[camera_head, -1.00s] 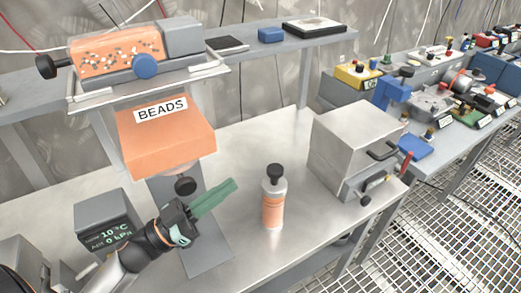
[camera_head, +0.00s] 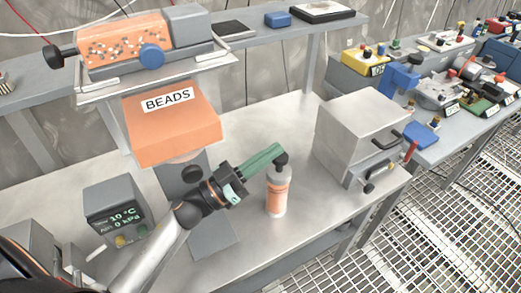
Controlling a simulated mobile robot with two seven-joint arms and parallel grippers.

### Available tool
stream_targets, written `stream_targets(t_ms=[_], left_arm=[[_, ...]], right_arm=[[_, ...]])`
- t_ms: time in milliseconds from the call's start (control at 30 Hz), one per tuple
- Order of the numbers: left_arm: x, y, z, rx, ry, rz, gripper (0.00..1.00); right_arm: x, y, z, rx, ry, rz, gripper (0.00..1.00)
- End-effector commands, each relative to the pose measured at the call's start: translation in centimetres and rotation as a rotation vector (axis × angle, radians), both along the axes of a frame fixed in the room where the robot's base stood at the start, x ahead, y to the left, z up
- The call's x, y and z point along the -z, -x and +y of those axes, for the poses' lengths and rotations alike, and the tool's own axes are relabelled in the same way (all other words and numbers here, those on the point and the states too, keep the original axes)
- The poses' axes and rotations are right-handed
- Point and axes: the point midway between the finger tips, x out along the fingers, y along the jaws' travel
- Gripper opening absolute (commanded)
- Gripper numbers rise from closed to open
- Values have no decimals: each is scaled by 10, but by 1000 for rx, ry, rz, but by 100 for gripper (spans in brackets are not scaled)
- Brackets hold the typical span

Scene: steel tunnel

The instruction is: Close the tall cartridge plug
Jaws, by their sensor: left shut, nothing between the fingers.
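The tall cartridge (camera_head: 278,196) stands upright on the steel bench, with a clear-grey body, an orange band and a white base. Its black plug (camera_head: 281,159) sits at the top. My left gripper (camera_head: 279,149) is shut, with its green fingers beside the plug at its upper left. The fingertips overlap the plug's edge in the picture; I cannot tell whether they touch it. My right gripper is not in view.
An orange BEADS dispenser (camera_head: 172,124) stands behind my left arm. A grey display box (camera_head: 115,208) is at the left. A steel box with handles (camera_head: 362,138) stands right of the cartridge. Bare bench (camera_head: 325,212) lies in front of it.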

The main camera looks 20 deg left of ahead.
Motion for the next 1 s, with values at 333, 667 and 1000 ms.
stream_targets(t_ms=[333,667,1000], left_arm=[[12,0,0,1,0,-2,0],[28,0,0,2,-2,2,0],[40,1,0,-1,-5,10,0]], right_arm=[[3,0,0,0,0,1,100],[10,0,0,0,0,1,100],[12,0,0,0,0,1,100]])
